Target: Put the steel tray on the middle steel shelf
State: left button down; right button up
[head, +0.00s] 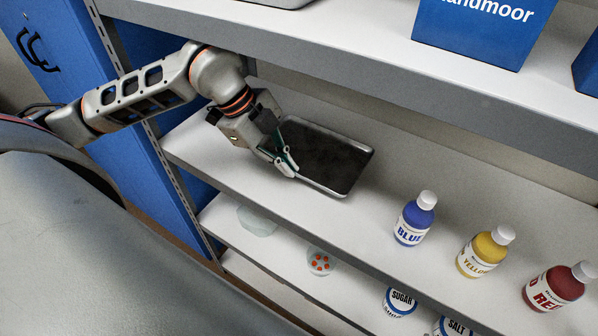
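The steel tray (354,173) is a shallow rectangular tray with rounded corners, a bright rim and a dark inside. It is at the middle steel shelf (240,178), over its left part, and looks roughly level. I cannot tell whether its whole underside rests on the shelf. My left gripper (289,169) reaches in from the left, with its fingers together on the tray's left rim. The fingers hide a little of that rim. My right gripper is not in view.
Blue (413,220), yellow (484,252) and red (557,287) bottles stand on the shelf to the right of the tray. The upper shelf (340,57) overhangs the back and carries a blue box (480,40). Sugar (400,301) and salt containers sit below. Shelf between tray and blue bottle is clear.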

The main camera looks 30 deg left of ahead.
aim_at(299, 177)
pick_arm(q)
jog(key=shift+w+d, duration=0.35)
jog(key=shift+d, duration=0.25)
jog(key=shift+w+d, duration=0.35)
jog(key=shift+d, duration=0.25)
jog(key=shift+f+p, duration=0.35)
jog(key=shift+f, duration=1.4)
jog(key=c, duration=2.6)
grip_release()
jog(key=shift+s+f, duration=0.1)
jog(key=shift+o, duration=0.2)
